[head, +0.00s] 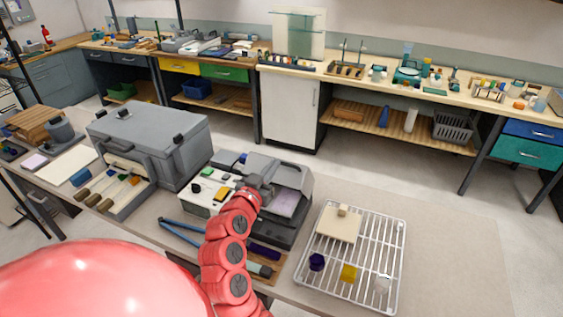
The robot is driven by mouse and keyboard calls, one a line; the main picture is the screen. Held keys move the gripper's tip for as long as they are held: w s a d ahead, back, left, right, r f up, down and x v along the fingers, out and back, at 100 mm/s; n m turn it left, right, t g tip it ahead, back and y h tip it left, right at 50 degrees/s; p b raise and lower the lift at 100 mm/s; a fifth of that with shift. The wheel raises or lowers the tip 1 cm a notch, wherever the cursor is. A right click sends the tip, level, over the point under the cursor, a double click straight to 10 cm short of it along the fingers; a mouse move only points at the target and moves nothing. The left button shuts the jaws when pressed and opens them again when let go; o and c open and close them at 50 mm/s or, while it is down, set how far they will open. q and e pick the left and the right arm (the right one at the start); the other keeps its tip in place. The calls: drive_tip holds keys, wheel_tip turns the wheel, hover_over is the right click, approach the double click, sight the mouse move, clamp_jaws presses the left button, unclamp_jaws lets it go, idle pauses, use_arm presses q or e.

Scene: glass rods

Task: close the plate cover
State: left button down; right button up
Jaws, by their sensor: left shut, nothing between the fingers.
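A dark grey bench device (290,230) stands near the middle of the table, with a raised grey part at its back right and a pale lilac panel on it. I cannot tell for sure which part is the plate cover or how far it is open. My left gripper (264,186) is grey, at the end of the red arm, over the left side of this device. It looks shut and empty; I cannot tell whether it touches the device. My arm hides part of the device's front left. My right gripper is not in view.
A wire rack (398,240) on the right holds a beige knobbed square (338,225) and small coloured pieces. A large grey case (150,140) stands left. A white box with buttons (205,196) and blue tongs (180,233) lie beside my arm. The far right tabletop is clear.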

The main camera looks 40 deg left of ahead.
use_arm(q)
drive_tip(key=d+b+x, duration=0.1)
drive_tip(key=b+x, duration=0.3)
drive_tip(key=b, duration=0.4)
drive_tip(key=p, duration=0.4)
hover_over(284, 182)
drive_tip(key=w, duration=0.1)
drive_tip(key=f, duration=0.1)
drive_tip(key=f+b, duration=0.1)
drive_tip(key=shift+s+a+f, duration=0.15)
drive_tip(key=shift+a+f, duration=0.05)
drive_tip(key=shift+f, duration=0.15)
drive_tip(key=shift+s+d+f+b, duration=0.1)
drive_tip(key=shift+s+f+b, duration=0.25)
drive_tip(key=shift+f, duration=0.25)
